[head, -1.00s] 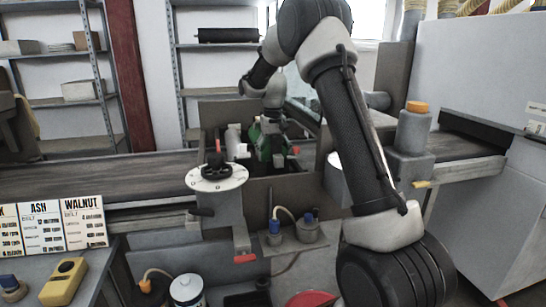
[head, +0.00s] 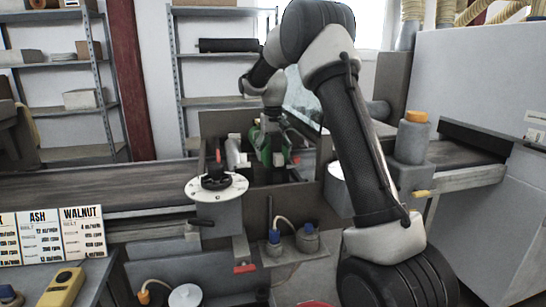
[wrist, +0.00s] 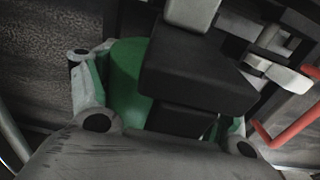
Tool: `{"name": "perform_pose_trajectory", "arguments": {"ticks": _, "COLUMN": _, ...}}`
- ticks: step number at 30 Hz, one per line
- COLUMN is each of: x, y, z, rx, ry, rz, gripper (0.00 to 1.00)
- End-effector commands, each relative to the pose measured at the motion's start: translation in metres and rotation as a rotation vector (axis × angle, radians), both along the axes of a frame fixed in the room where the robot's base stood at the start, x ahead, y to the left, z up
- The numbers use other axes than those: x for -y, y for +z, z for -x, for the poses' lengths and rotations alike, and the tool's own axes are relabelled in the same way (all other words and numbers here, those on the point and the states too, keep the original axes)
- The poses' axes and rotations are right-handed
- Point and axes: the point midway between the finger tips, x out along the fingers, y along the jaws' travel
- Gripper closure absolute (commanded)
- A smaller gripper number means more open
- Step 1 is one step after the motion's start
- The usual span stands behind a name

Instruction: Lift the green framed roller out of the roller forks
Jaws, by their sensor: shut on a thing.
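The green framed roller (head: 264,148) is in the recess in the middle of the conveyor in the head view. My gripper (head: 273,122) is above it, pointing down, and is shut on it. In the wrist view the roller's green side (wrist: 130,75) shows just beyond the gripper's grey body, partly behind a black block. The roller's lower part and the roller forks are hard to make out, so I cannot tell whether it still touches them.
A light grey cylinder (head: 234,150) is left of the roller. Red parts (wrist: 285,125) lie close on the right in the wrist view. The conveyor belt (head: 90,190) is clear at left.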

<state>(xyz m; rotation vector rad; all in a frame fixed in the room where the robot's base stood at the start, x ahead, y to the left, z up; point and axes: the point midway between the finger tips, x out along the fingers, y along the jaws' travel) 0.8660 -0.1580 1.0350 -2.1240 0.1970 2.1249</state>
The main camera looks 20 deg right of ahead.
Motion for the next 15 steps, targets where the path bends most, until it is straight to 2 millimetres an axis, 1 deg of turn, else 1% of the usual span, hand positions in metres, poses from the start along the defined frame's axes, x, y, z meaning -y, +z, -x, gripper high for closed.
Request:
{"name": "perform_pose_trajectory", "arguments": {"ticks": 1, "x": 0.0, "y": 0.004, "z": -0.001, "rx": 0.005, "ry": 0.0, "rz": 0.001, "gripper": 0.5}}
{"name": "perform_pose_trajectory", "arguments": {"ticks": 15, "x": 0.0, "y": 0.02, "z": -0.001, "rx": 0.005, "ry": 0.0, "rz": 0.001, "gripper": 0.5}}
